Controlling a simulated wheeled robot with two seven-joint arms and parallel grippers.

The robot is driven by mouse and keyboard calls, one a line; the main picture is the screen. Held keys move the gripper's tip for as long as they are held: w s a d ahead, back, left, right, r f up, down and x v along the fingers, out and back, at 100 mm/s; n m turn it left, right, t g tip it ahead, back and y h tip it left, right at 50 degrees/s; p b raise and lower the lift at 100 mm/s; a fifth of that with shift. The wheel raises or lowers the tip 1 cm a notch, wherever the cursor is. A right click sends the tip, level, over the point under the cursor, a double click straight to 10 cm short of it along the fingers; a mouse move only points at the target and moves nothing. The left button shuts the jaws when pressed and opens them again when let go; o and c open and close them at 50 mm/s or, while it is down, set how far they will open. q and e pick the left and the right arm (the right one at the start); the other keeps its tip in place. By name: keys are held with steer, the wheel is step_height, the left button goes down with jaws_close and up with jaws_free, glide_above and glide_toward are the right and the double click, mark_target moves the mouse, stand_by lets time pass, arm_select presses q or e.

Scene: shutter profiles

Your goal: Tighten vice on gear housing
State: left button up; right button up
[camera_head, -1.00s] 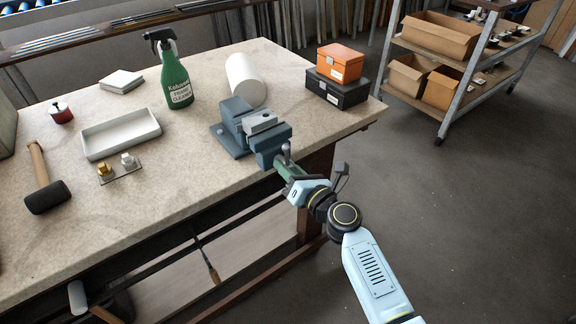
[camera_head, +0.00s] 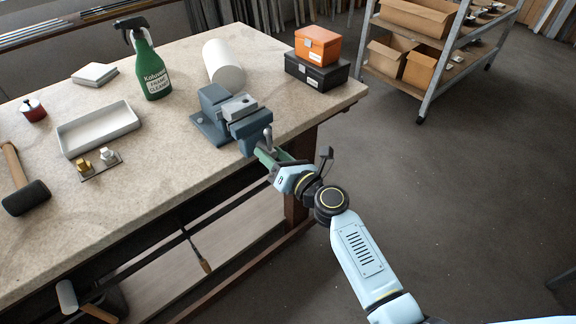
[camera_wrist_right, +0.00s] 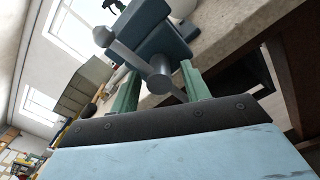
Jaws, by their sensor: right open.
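The blue-grey vice (camera_head: 212,110) stands at the front edge of the bench, with a light grey block, likely the gear housing (camera_head: 238,106), between its jaws. Its handle (camera_head: 267,137) sticks out at the front. In the right wrist view the handle bar (camera_wrist_right: 129,57) and the round screw end (camera_wrist_right: 160,82) show close up. My right gripper (camera_head: 268,156) has green fingers and is at the handle. In the wrist view its open fingers (camera_wrist_right: 161,90) stand on either side of the screw end. I cannot tell whether they touch it. My left gripper is not in view.
The bench top (camera_head: 165,185) holds a white tray (camera_head: 98,131), a green spray bottle (camera_head: 148,66), a white roll (camera_head: 223,64), a mallet (camera_head: 25,197) and orange (camera_head: 317,46) and black boxes (camera_head: 316,75). A shelf cart (camera_head: 440,62) stands at the back right. The floor to the right is clear.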

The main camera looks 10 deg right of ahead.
steer(key=v, duration=1.2)
steer(key=shift+s+d+p, duration=0.2)
steer(key=shift+s+p, duration=0.1)
steer(key=shift+p, duration=0.15)
